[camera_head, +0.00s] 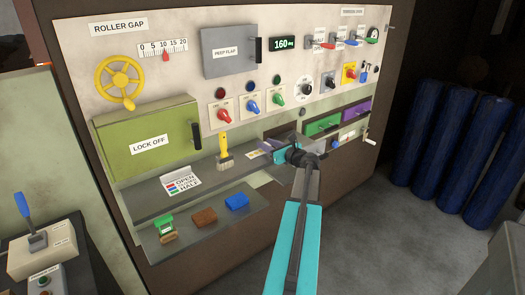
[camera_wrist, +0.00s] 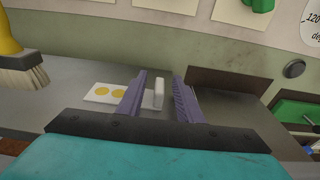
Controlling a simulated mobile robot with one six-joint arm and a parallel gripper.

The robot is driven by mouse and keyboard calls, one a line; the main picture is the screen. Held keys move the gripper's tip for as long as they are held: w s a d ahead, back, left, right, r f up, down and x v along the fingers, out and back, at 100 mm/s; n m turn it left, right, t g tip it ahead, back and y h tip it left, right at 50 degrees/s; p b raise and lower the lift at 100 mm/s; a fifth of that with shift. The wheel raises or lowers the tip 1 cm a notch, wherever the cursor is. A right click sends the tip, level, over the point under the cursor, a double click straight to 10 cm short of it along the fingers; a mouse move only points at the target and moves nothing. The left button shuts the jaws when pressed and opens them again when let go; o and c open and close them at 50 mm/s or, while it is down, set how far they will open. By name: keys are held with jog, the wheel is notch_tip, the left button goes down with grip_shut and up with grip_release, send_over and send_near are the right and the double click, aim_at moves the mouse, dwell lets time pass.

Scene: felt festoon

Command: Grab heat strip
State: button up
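A white card with yellow dots (camera_wrist: 103,93), which looks like the heat strip, lies on the grey shelf (camera_wrist: 70,75) in the wrist view. Its right end runs behind my left finger. A small pale upright tab (camera_wrist: 158,93) stands between my two purple fingers; I cannot tell if it is part of the card. My gripper (camera_wrist: 160,98) is open, with a gap on each side of the tab. In the head view my gripper (camera_head: 272,147) is over the right part of the shelf and hides most of the card.
A yellow-handled brush (camera_head: 224,148) stands left of my gripper; it also shows in the wrist view (camera_wrist: 22,68). A green drawer (camera_head: 322,125) and a purple one (camera_head: 356,112) lie to the right. The panel wall with knobs rises behind. A labelled card (camera_head: 181,181) lies further left.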

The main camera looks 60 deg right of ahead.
jog(key=shift+c, duration=0.5)
grip_shut()
jog(key=shift+r, duration=0.1)
jog(key=shift+r, duration=1.55)
jog(key=shift+a+r, duration=0.15)
jog(key=shift+a, duration=0.25)
jog(key=s+a, duration=0.1)
jog(key=a, duration=0.7)
jog(key=s+a+r+b, duration=0.1)
jog(key=a, duration=0.3)
jog(key=shift+s+a+r, duration=0.1)
jog(key=shift+s+a, duration=0.2)
jog(key=shift+f+b, duration=0.2)
jog(key=shift+b, duration=0.3)
jog(key=shift+w+b, duration=0.1)
jog(key=shift+b, duration=0.65)
